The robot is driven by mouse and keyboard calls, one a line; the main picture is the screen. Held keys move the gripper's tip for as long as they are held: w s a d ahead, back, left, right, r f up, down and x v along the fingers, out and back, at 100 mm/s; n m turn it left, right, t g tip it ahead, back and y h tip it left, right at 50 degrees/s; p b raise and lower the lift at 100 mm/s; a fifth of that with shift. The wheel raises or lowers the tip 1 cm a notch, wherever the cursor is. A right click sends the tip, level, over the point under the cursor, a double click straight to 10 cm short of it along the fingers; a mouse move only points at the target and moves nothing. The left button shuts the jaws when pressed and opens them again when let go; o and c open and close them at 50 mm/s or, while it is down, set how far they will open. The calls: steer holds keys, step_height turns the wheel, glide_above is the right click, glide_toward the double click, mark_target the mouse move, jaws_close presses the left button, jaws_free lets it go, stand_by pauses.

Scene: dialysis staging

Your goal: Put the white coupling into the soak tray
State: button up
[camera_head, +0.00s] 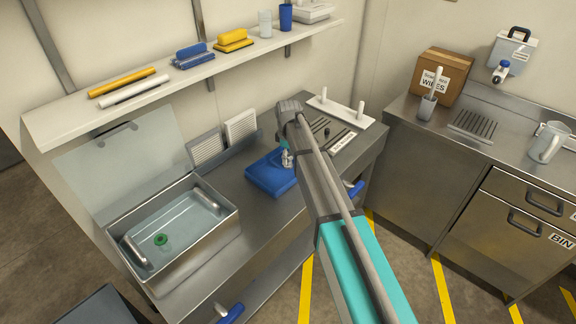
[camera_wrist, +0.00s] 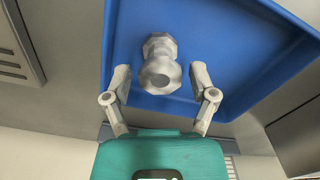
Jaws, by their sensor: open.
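The white coupling (camera_wrist: 160,64) lies in a blue tray (camera_wrist: 225,55) in the wrist view. My gripper (camera_wrist: 161,74) is open, with one finger on each side of the coupling's near end and a visible gap to both. In the head view my gripper (camera_head: 287,158) is low over the blue tray (camera_head: 267,182), and I cannot separate the coupling from the fingers there. The soak tray, a steel basin (camera_head: 206,252) holding clear liquid, stands on the bench to the left. A green ring-like part (camera_head: 161,240) is in it.
A clear raised lid (camera_head: 118,170) stands behind the soak tray. A wall shelf (camera_head: 180,79) with brushes and cups overhangs the bench. A pegged white rack (camera_head: 340,112) is at the bench's far end.

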steer(key=shift+f+b, duration=0.7)
steer(key=shift+f, duration=0.3)
steer(key=c, duration=0.9)
steer(key=shift+r, duration=0.15)
step_height(320, 180, up, 3)
steer(key=p, duration=0.3)
steer(key=shift+f, duration=0.2)
steer(key=s+d+r+p, duration=0.1)
steer(key=s+r+p, duration=0.2)
steer(key=s, duration=0.1)
steer(key=s+d+r+p, duration=0.1)
steer(key=s+r+p, duration=0.2)
steer(key=s, duration=0.2)
steer(key=s+d+r+p, duration=0.1)
steer(key=s+r+p, duration=0.3)
steer(key=shift+s+d+r, duration=0.1)
steer(key=shift+s+d, duration=0.15)
steer(key=shift+d, duration=0.15)
